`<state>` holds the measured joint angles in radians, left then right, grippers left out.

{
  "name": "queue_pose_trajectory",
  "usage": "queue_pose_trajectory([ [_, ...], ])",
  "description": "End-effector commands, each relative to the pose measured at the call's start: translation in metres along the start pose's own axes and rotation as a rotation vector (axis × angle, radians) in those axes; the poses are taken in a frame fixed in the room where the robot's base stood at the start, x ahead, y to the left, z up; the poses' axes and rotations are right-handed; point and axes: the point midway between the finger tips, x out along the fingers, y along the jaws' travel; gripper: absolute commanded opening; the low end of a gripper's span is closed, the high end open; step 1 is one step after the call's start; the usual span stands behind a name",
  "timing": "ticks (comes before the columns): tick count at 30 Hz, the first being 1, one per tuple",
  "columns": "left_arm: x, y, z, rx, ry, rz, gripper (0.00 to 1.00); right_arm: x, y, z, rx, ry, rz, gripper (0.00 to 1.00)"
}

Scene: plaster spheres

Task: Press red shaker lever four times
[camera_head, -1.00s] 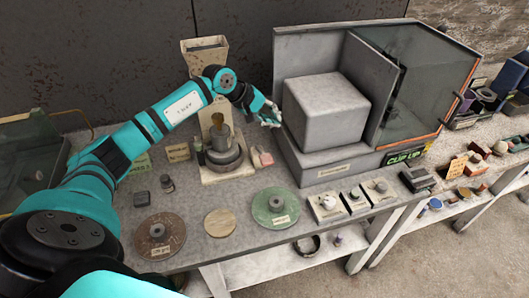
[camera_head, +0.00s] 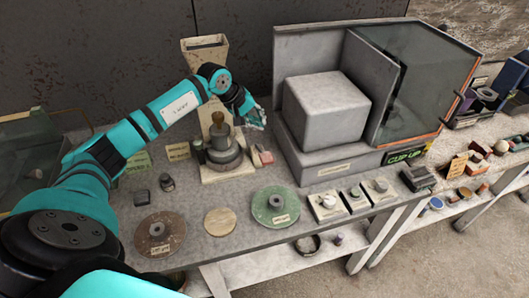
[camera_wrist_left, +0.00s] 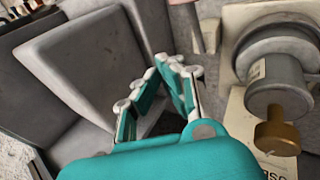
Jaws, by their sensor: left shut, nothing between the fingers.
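The shaker (camera_head: 223,152) stands at the middle of the bench, with a grey round body, a brass-coloured knob and a pale base. A small faded red piece (camera_head: 266,157), which looks like the lever, is at the base's right side. A pinkish part (camera_wrist_left: 209,35) at the top of the left wrist view seems to be the same piece. My left gripper (camera_head: 257,119) is above and slightly behind the red piece, apart from it. My right gripper is not in view.
A beige hopper (camera_head: 205,52) rises behind my arm. Round discs, including a green one (camera_head: 276,207), lie along the front of the bench.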

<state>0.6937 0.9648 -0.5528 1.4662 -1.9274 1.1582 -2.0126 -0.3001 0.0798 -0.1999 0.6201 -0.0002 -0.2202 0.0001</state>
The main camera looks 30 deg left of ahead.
Motion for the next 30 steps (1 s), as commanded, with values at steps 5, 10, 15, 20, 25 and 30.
queue_pose_trajectory([
  [5, 0.019, -0.014, 0.014, -0.002, -0.002, 0.000, 0.00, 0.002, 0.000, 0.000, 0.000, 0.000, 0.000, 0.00],
  [10, 0.035, -0.025, 0.023, 0.000, 0.001, 0.001, 0.00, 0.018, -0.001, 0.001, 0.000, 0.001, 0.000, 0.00],
  [15, 0.040, -0.029, 0.028, 0.000, 0.001, 0.001, 0.00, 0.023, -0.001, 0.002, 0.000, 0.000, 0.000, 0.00],
  [20, 0.041, -0.029, 0.029, 0.000, 0.001, 0.001, 0.00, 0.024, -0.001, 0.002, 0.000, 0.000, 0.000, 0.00],
  [25, 0.040, -0.029, 0.029, -0.001, 0.001, 0.001, 0.00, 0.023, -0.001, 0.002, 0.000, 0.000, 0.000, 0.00],
  [30, 0.040, -0.029, 0.029, -0.001, 0.001, 0.001, 0.00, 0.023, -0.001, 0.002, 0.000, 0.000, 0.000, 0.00],
])
